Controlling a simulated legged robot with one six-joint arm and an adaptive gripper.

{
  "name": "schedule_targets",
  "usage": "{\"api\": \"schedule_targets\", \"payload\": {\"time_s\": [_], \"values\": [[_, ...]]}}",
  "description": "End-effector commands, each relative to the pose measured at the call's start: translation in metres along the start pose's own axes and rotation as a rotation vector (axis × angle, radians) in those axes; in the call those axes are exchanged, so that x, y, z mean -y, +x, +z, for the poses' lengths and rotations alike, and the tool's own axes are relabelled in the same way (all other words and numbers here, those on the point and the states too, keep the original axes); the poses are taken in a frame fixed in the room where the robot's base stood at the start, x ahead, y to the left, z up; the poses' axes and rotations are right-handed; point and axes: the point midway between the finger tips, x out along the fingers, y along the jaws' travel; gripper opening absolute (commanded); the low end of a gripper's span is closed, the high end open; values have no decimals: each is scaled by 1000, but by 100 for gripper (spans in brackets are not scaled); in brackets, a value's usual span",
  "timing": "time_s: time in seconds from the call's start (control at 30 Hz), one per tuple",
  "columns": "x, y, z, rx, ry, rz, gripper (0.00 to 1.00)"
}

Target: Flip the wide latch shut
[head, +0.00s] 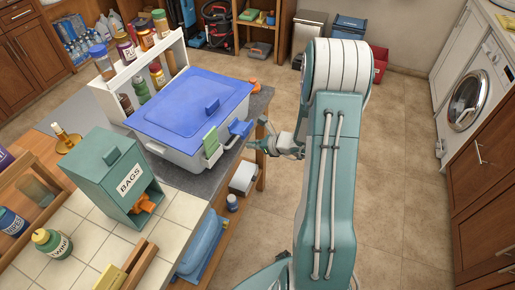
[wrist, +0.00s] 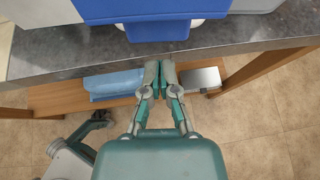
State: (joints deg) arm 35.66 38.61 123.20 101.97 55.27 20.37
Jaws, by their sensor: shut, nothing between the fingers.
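A white box (head: 170,150) with a blue lid (head: 190,100) stands on the grey counter. On its side facing my arm are a green latch (head: 211,142) and a wider-looking blue latch (head: 238,131). The blue latch sticks outward from the box. The latch's hinge is hidden.
The counter edge (wrist: 100,65) lies between my gripper and the box. Below it is a wooden shelf (wrist: 50,98) with a folded blue thing (wrist: 112,84) and a grey box (wrist: 200,78). A teal bags dispenser (head: 110,175) and a bottle rack (head: 110,88) stand near the box.

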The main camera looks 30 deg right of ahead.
Motion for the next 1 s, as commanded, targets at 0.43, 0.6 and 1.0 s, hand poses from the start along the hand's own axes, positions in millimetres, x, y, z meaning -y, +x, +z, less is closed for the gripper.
{"api": "schedule_targets", "payload": {"time_s": [0.43, 0.6, 1.0], "values": [[0, -6, 19, -1, 2, 2, 0], [0, -6, 19, -3, 1, 2, 0], [0, -10, 22, -66, 0, 2, 0]]}}
